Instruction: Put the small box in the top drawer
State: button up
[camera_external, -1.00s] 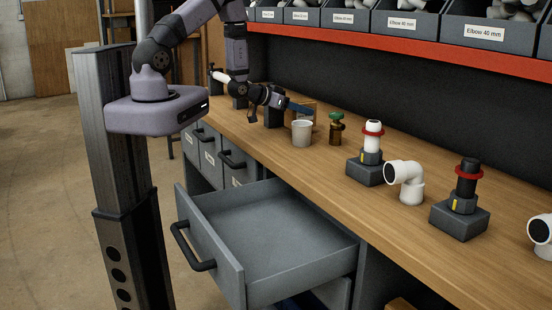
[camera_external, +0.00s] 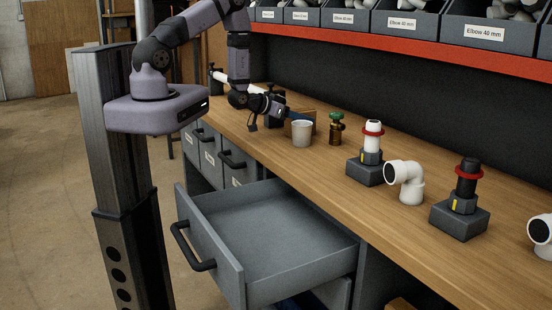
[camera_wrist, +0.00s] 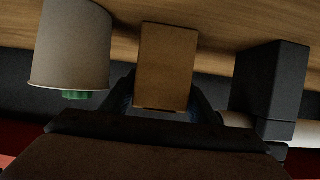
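The small box (camera_wrist: 168,65) is brown and stands on the wooden bench. In the wrist view it is straight ahead, in line with the space between my fingers. In the external view the small box (camera_external: 304,116) is partly hidden behind my gripper (camera_external: 290,113), which is low over the bench beside it. My gripper (camera_wrist: 165,107) looks open, with its fingers toward either side of the box; I cannot tell whether they touch it. The top drawer (camera_external: 270,232) is grey, pulled out and empty, below the bench edge in the external view.
A dark block (camera_wrist: 272,85) is on the box's other side. White and black pipe fittings stand along the bench. A red-edged shelf of bins (camera_external: 400,47) hangs above.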

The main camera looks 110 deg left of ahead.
jog(key=shift+r, duration=0.15)
jog(key=b+v, duration=0.1)
jog(key=v, duration=0.3)
jog(key=shift+s, duration=0.15)
jog(key=r, duration=0.3)
jog(key=r+b, duration=0.1)
jog(key=r, duration=0.1)
jog(key=shift+s+d, duration=0.15)
jog(key=shift+d, duration=0.15)
jog(key=shift+r, duration=1.15)
